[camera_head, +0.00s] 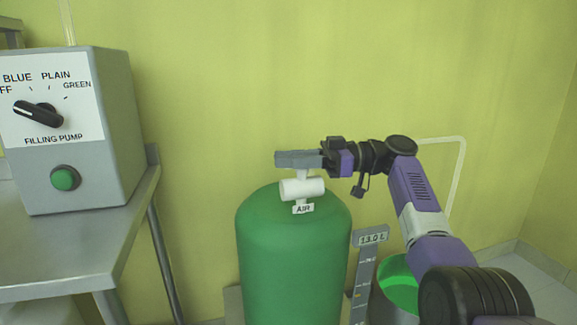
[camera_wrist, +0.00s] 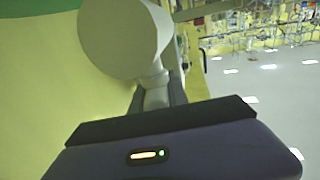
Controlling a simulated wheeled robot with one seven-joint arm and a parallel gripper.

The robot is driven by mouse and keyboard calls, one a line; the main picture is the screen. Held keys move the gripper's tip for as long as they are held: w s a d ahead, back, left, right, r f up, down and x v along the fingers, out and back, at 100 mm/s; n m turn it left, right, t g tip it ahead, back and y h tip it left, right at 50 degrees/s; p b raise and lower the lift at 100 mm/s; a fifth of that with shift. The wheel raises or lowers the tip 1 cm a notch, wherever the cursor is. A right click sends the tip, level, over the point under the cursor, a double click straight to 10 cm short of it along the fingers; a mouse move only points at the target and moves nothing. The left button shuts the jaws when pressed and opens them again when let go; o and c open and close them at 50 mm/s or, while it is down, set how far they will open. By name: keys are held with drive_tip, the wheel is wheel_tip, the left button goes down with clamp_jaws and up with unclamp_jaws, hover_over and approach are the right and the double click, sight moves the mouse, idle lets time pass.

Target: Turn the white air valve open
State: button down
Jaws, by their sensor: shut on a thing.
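The white air valve (camera_head: 302,189) is a short white cylinder on top of the green tank (camera_head: 294,255), with an "AIR" label (camera_head: 303,209) in front. My gripper (camera_head: 298,159) reaches in from the right, just above the valve body, its grey fingers level and pointing left. The fingers are shut on the valve's upper stem or handle, which they largely hide. In the wrist view the valve's round end (camera_wrist: 122,38) is large at the top, and its narrow neck (camera_wrist: 155,95) runs down between the fingers.
A grey filling pump box (camera_head: 115,130) with a black knob and green button stands on a metal table (camera_head: 60,262) at left. Right of the tank are a "13.0 L" gauge (camera_head: 370,239) and a container of green liquid (camera_head: 397,283), close below my arm.

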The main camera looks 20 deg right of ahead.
drive_tip(key=shift+s+a+n+g+b, duration=0.15)
drive_tip(key=shift+n+g+b, duration=0.3)
drive_tip(key=shift+g, duration=0.35)
drive_tip(key=shift+f, duration=0.1)
drive_tip(key=c, duration=1.3)
unclamp_jaws()
